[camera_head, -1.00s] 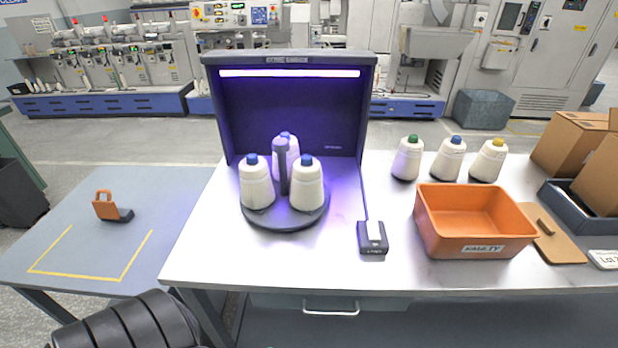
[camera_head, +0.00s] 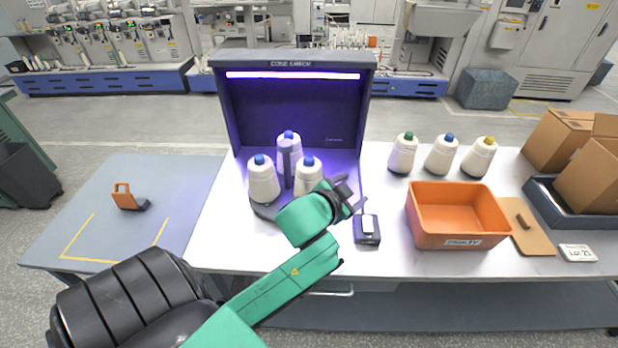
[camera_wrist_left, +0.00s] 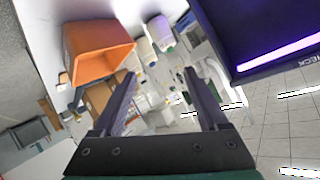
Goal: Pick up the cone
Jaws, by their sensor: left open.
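Three white cones with blue tips stand upright on a dark round stand (camera_head: 264,212) in front of the lit booth: a left cone (camera_head: 263,182), a back cone (camera_head: 288,143) and a right cone (camera_head: 308,175). My left gripper (camera_head: 352,192) is open and empty, just right of the right cone and apart from it. My arm hides part of the stand and the right cone's base. In the left wrist view the open fingers (camera_wrist_left: 162,90) point away from these cones. My right gripper is not in view.
The dark booth (camera_head: 225,110) rises behind the stand. A small black device (camera_head: 367,238) lies near my gripper. Right are an orange bin (camera_head: 445,233), three more cones, with green (camera_head: 403,155), blue (camera_head: 442,156) and yellow (camera_head: 478,158) tips, and cardboard boxes (camera_head: 555,137).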

